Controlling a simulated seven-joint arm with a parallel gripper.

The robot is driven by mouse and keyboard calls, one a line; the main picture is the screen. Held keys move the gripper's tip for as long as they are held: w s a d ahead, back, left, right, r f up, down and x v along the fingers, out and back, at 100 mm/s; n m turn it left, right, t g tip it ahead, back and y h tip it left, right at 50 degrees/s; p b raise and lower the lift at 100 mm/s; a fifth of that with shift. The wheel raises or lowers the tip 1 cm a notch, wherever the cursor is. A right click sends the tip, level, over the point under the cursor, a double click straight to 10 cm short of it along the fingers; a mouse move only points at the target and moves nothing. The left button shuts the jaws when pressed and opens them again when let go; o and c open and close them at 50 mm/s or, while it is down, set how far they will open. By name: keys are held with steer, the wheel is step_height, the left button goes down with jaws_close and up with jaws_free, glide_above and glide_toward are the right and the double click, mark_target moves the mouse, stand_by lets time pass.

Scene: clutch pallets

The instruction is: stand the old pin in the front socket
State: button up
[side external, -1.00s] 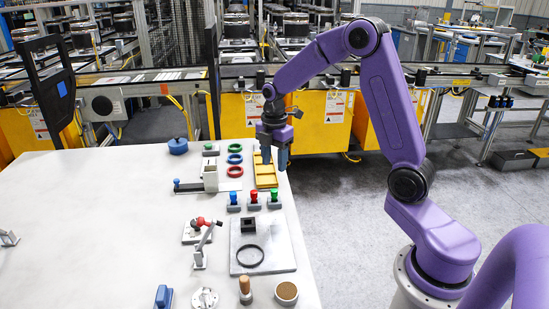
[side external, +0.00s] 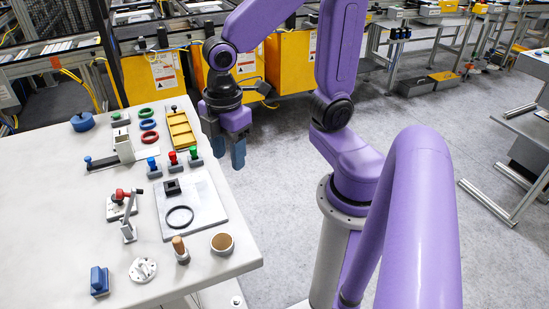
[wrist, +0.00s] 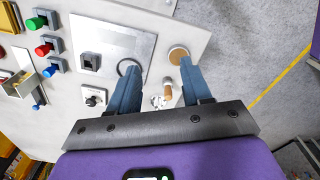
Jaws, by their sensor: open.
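My gripper (side external: 228,158) is open and empty, in the air just past the table's right edge in the side view. In the wrist view its two blue fingers (wrist: 160,66) are spread apart, with nothing between them. A grey plate (side external: 207,205) on the table bears a dark square block with a recess (side external: 172,187) and a black ring (side external: 180,217). They also show in the wrist view as the block (wrist: 90,62) and the ring (wrist: 128,68), which one finger partly covers. I cannot tell which piece is the old pin or which opening is the front socket.
A wooden-topped peg (side external: 180,248) on a grey base and a round brown-topped pot (side external: 222,243) stand near the front edge. Blue, red and green knobs (side external: 173,158) and a yellow tray (side external: 181,131) lie behind the plate. A toggle clamp (side external: 128,215) is left of it.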

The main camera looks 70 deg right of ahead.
steer(key=s+d+m, duration=0.1)
steer(key=s, duration=0.8)
steer(key=shift+s+f+m, duration=0.15)
steer(key=shift+s+m, duration=0.15)
